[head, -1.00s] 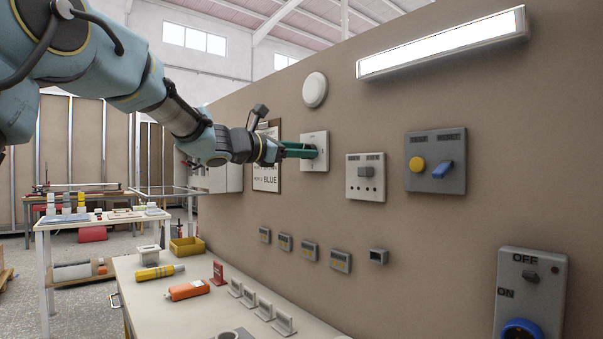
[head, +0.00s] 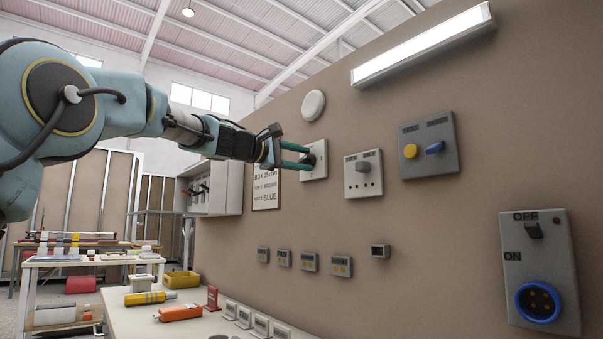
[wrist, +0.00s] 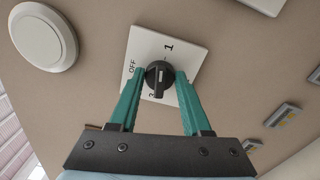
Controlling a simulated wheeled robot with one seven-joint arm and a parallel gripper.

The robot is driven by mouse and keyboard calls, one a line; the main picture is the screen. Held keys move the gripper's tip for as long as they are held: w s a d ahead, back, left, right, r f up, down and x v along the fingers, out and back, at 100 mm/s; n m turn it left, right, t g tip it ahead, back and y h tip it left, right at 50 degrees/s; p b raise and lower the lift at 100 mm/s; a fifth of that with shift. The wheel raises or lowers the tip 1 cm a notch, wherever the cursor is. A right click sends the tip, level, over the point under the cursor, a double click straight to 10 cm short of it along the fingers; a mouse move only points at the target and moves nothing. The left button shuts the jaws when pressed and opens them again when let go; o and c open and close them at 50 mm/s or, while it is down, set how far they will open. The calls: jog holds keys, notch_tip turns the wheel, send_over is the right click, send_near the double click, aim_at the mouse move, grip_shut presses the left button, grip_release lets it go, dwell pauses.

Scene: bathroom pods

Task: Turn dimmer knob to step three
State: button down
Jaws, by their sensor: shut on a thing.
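The dimmer is a square white plate (head: 320,172) on the brown wall, with a round black knob at its centre. In the wrist view the black knob (wrist: 159,79) has a pale pointer mark, and the plate (wrist: 178,52) shows "OFF" and "1"; another mark below the knob is partly hidden and hard to read. My gripper (head: 309,158) has long green fingers reaching to the plate. In the wrist view my gripper's fingertips (wrist: 160,74) stand on either side of the knob, shut on it. The pointer lies roughly between the two fingers.
A socket panel with a switch (head: 363,177) and a grey panel with yellow button and blue switch (head: 455,160) are to the right. A round white disc (head: 313,105) is above, also in the wrist view (wrist: 43,37). A bench (head: 120,305) with loose items lies below.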

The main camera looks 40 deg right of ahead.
jog(key=m+b, duration=0.2)
jog(key=m, duration=0.1)
jog(key=m+b, duration=0.1)
jog(key=shift+f+m+b, duration=0.3)
jog(key=m+b, duration=0.2)
jog(key=m, duration=0.2)
jog(key=shift+m+b, duration=0.3)
jog(key=m+b, duration=0.1)
jog(key=m, duration=0.3)
jog(key=shift+m+b, duration=0.3)
jog(key=shift+b, duration=0.05)
jog(key=m+b, duration=0.1)
jog(key=m, duration=0.4)
jog(key=shift+w, duration=0.15)
jog(key=m, duration=0.4)
jog(key=shift+w+m+b, duration=0.1)
jog(key=shift+m+b, duration=0.2)
jog(key=shift+m, duration=0.1)
jog(key=m, duration=1)
jog(key=shift+w+r, duration=0.1)
jog(key=shift+r, duration=0.05)
jog(key=shift+r+m, duration=0.1)
jog(key=shift+m, duration=2.2)
